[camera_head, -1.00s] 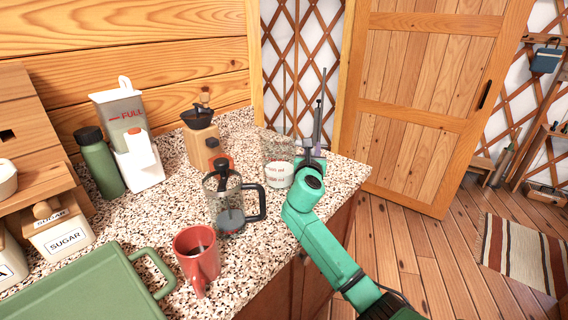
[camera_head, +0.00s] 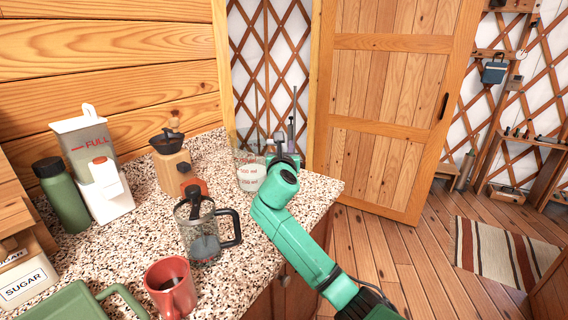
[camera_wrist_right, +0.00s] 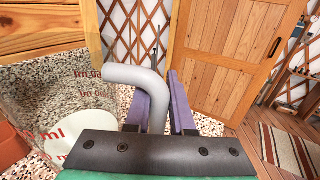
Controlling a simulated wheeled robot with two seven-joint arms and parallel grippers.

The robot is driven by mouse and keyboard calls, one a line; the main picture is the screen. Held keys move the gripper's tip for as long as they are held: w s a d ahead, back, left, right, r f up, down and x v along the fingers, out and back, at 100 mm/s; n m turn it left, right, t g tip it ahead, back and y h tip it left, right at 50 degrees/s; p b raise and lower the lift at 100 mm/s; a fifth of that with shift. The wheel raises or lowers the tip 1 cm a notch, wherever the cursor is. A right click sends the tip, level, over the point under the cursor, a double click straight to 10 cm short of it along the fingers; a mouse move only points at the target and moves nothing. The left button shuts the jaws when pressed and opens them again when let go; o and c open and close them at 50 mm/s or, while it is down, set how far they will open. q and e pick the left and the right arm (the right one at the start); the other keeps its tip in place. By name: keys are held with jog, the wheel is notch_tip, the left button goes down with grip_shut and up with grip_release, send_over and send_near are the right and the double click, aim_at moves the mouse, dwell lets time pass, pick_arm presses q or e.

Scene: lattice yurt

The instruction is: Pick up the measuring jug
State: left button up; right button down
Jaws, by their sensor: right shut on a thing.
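The measuring jug (camera_head: 248,172) is clear with red ml marks and holds something white at the bottom. It is upright near the counter's back right corner and appears raised a little off the top. My right gripper (camera_head: 273,148) is at its right side, shut on its handle. In the right wrist view, the pale handle (camera_wrist_right: 138,76) runs down between the purple fingers of the gripper (camera_wrist_right: 158,112), and the clear jug wall (camera_wrist_right: 70,98) is to the left. The jug's underside is hidden. My left gripper is out of view.
On the speckled counter (camera_head: 125,255), a French press (camera_head: 203,235), a coffee grinder (camera_head: 172,165) and a red mug (camera_head: 170,288) stand left of my arm. A green bottle (camera_head: 63,198) and a white container (camera_head: 90,150) are farther left. Floor lies open to the right.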

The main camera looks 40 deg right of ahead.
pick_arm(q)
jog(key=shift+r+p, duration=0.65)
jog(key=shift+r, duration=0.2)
pick_arm(e)
notch_tip(320, 180, up, 21)
jog(key=shift+r, duration=0.15)
